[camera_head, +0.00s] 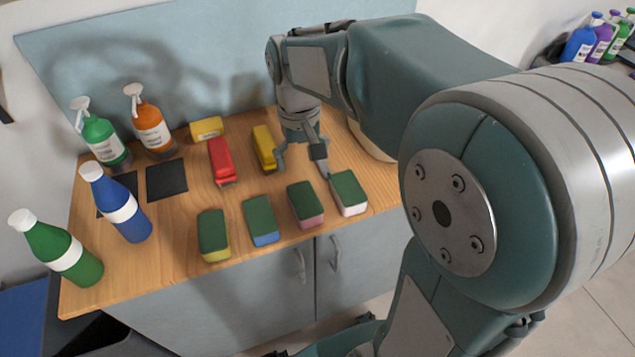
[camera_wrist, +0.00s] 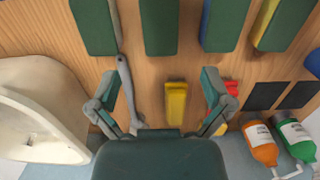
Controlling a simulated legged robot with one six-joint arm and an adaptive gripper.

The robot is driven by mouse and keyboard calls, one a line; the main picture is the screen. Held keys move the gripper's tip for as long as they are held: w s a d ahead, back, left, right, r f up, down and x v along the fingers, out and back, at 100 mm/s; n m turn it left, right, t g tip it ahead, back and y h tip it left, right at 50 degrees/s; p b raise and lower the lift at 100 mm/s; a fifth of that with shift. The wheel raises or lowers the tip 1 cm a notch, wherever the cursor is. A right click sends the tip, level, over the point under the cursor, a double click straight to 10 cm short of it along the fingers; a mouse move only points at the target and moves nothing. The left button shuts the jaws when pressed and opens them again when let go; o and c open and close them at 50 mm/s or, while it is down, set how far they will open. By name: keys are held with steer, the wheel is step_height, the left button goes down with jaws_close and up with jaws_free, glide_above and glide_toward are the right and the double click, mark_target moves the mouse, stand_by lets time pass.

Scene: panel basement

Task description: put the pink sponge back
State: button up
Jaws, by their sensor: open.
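The pink sponge (camera_head: 306,205), green on top with a pink lower layer, lies third from the left in a row of sponges near the wooden counter's front edge. In the wrist view, the second green-topped block from the left (camera_wrist: 160,26) appears to be it; its pink side does not show there. My gripper (camera_head: 301,156) is open and empty above the counter, behind the sponge row. Its spread fingers show in the wrist view (camera_wrist: 158,90), with bare wood and a yellow item between and beyond them. The fingers appear apart from the pink sponge.
Sponges with yellow (camera_head: 214,236), blue (camera_head: 261,221) and white (camera_head: 349,194) lower layers share the row. A red brush (camera_head: 221,161) and yellow brush (camera_head: 264,148) lie behind. A grey handle (camera_wrist: 125,82) lies near one finger. Bottles stand left, beside dark square mats (camera_head: 167,180); a white basin (camera_wrist: 38,110) is near.

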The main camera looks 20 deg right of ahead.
steer(key=s+r+t, duration=0.3)
steer(key=s+t, duration=0.3)
steer(key=s, duration=0.8)
steer(key=shift+r, duration=0.3)
stand_by(0.5)
